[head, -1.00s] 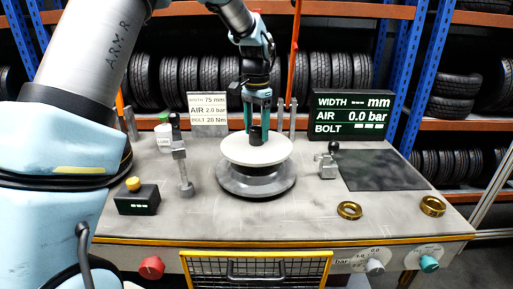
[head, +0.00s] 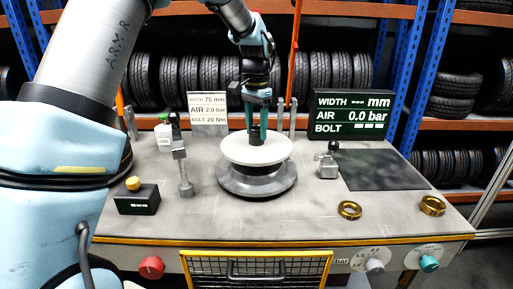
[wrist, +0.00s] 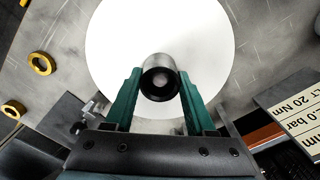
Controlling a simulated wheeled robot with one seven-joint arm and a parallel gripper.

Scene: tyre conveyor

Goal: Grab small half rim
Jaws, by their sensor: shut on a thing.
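The small half rim is a white round disc (head: 235,150) with a dark upright post (head: 256,137) at its centre. It sits level on a grey, wider rim base (head: 256,182) in the middle of the table. My gripper (head: 257,128) points down over the disc, its green fingers shut on the post. In the wrist view, the white disc (wrist: 210,40) fills the middle, and the fingers of my gripper (wrist: 160,85) press on both sides of the round black post (wrist: 160,78).
A clamp post (head: 184,170) and a yellow-button box (head: 136,199) stand left. A small metal fixture (head: 328,165) and a dark mat (head: 382,171) are right. Two brass rings (head: 349,210) (head: 432,205) lie front right. Sign boards (head: 352,115) and upright rods (head: 287,115) stand behind.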

